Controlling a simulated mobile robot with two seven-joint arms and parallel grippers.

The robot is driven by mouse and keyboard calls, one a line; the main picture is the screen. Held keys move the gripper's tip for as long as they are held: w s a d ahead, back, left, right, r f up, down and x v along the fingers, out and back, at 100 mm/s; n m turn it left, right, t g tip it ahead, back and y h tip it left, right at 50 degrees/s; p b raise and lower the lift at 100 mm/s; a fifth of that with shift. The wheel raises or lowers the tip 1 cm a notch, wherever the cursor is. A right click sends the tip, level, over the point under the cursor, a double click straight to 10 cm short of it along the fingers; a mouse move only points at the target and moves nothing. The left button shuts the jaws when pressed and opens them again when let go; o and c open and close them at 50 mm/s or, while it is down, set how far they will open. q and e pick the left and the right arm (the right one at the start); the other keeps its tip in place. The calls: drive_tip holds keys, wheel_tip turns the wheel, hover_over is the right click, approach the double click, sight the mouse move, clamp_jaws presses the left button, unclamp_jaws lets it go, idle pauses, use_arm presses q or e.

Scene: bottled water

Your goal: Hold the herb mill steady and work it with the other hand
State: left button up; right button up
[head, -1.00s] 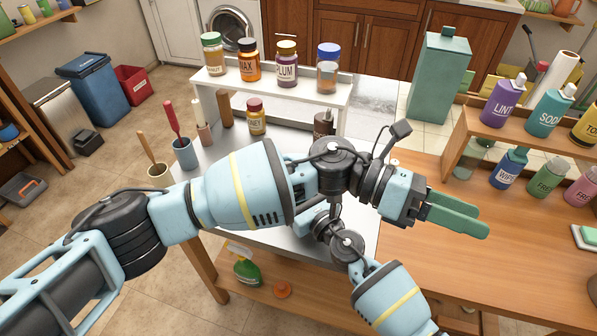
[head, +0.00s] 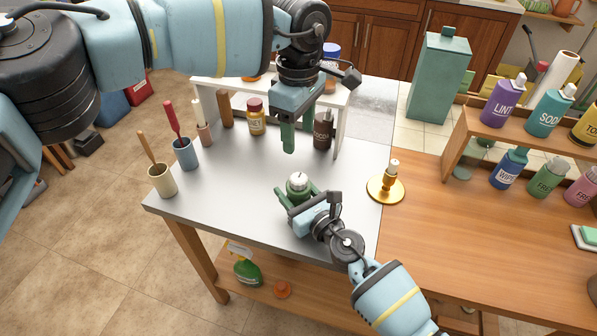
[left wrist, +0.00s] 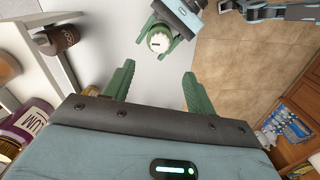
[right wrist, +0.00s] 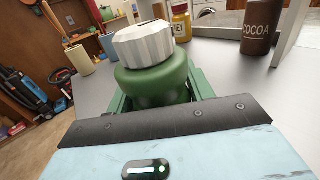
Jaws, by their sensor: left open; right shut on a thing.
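The herb mill (head: 298,184) has a green body and a white ribbed cap. It stands upright near the front of the grey table, and its white top also shows in the left wrist view (left wrist: 159,40). My right gripper (head: 299,197) is shut around the green body; in the right wrist view the body (right wrist: 152,84) sits between its fingers, with the cap (right wrist: 143,43) above them. My left gripper (head: 297,136) points down behind and above the mill, apart from it. Its fingers are open and empty in the left wrist view (left wrist: 157,76).
A cocoa jar (head: 323,131) and a honey jar (head: 257,118) stand near the white shelf (head: 343,108) behind. Cups with utensils, including a cream cup (head: 162,181), stand left. The table's middle left is clear.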

sight(299, 178)
use_arm(q)
drive_tip(key=shift+f, duration=6)
drive_tip(key=shift+c, duration=0.5)
drive_tip(key=c, duration=0.9)
